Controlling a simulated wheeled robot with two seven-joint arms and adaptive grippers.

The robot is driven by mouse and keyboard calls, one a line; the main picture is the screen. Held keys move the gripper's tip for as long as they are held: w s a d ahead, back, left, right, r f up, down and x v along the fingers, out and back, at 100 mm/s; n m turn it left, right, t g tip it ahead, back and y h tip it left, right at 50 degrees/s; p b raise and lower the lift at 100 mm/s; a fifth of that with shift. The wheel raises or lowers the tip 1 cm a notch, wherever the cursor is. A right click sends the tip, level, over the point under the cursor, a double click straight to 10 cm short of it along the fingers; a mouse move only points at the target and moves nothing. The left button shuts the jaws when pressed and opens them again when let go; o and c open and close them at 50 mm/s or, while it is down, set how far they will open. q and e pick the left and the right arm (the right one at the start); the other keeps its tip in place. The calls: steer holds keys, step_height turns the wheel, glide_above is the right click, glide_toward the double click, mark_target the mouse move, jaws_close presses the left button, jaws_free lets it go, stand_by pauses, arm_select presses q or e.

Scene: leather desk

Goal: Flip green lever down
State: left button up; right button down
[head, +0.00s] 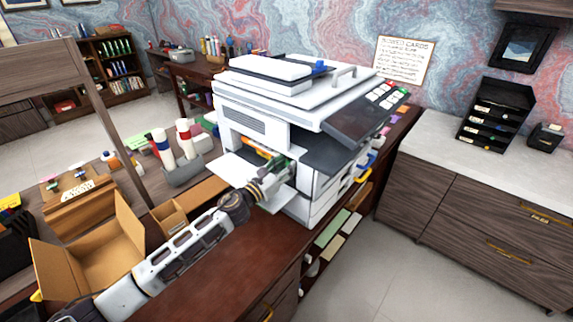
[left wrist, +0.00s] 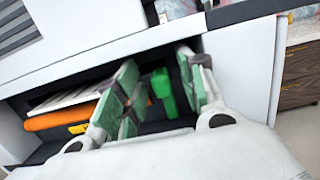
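A white and dark grey printer (head: 250,112) stands on the dark wooden desk, with its side door (head: 225,172) folded open. In the left wrist view, a green lever (left wrist: 163,92) sits inside the dark opening. An orange cylinder (left wrist: 62,118) with a yellow mark lies to the left of it. My left gripper (left wrist: 162,74) is open at the opening. Its two green-padded fingers appear on either side of the lever; I cannot tell whether they touch it. In the head view my left gripper (head: 277,180) reaches the opening and hides the lever. My right gripper is not in view.
An open cardboard box (head: 95,250) and a grey holder with bottles (head: 183,172) stand left of my arm. The desk top (head: 235,262) in front of the printer is bare. A white-topped cabinet (head: 470,165) stands at right, across a floor gap.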

arm_select(q)
steer(key=shift+v, duration=6)
steer(key=shift+f, duration=0.1)
